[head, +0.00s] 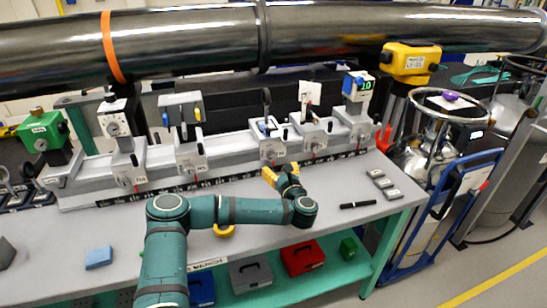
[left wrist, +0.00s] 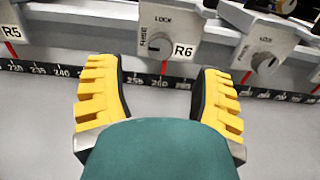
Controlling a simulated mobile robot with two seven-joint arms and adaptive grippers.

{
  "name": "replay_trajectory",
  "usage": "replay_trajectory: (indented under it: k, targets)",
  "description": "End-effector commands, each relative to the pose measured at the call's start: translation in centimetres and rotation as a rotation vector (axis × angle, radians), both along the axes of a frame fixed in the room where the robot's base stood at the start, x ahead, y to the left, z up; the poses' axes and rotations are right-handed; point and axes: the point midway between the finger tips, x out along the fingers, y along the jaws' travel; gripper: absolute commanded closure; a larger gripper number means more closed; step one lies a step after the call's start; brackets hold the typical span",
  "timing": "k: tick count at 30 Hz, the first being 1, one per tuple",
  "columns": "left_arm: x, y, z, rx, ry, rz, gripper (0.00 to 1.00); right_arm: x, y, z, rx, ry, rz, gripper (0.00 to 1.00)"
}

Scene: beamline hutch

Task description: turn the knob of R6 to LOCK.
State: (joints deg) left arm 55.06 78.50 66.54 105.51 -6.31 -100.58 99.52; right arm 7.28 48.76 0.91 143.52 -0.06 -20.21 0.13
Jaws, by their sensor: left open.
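The R6 carrier (left wrist: 171,22) is at the top middle of the left wrist view, with a round grey knob (left wrist: 158,44), LOCK printed above it and another word at its left. The knob's pointer seems turned to the left, away from LOCK. In the head view the R6 carrier (head: 272,147) appears to be the one on the rail just behind my gripper. My left gripper (left wrist: 160,95) is open and empty, its two yellow fingers apart below the knob and not touching it. It also shows in the head view (head: 279,174). My right gripper is not in view.
A neighbouring carrier with a knob (left wrist: 265,62) stands close at the right of R6; R5 (left wrist: 11,32) is farther left. A black scale strip (left wrist: 165,82) runs along the rail. A blue block (head: 98,258), black pen (head: 358,204) and grey blocks (head: 383,184) lie on the bench.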

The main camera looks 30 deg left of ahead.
Motion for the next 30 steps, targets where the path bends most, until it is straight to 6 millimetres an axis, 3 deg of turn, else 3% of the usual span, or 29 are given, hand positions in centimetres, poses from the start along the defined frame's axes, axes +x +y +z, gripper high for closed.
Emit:
replay_trajectory:
  k: [6, 12, 26, 27, 30]
  targets:
    - [2.8, 3.3, -0.1, 0.002, 0.001, 0.002, 0.33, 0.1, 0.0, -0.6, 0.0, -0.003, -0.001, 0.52]
    - [4.7, 5.4, -0.1, 0.002, 0.001, 0.0, 0.33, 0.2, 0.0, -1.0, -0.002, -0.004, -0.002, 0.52]
    - [5.5, 6.4, 0.0, 0.002, 0.002, -0.003, 0.33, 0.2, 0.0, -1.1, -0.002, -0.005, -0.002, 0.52]
    - [5.5, 6.4, 0.0, 0.002, 0.002, -0.003, 0.35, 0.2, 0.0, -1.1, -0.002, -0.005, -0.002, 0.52]
    - [5.5, 6.4, 0.0, 0.002, 0.002, -0.003, 0.7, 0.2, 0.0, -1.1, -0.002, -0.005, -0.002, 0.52]
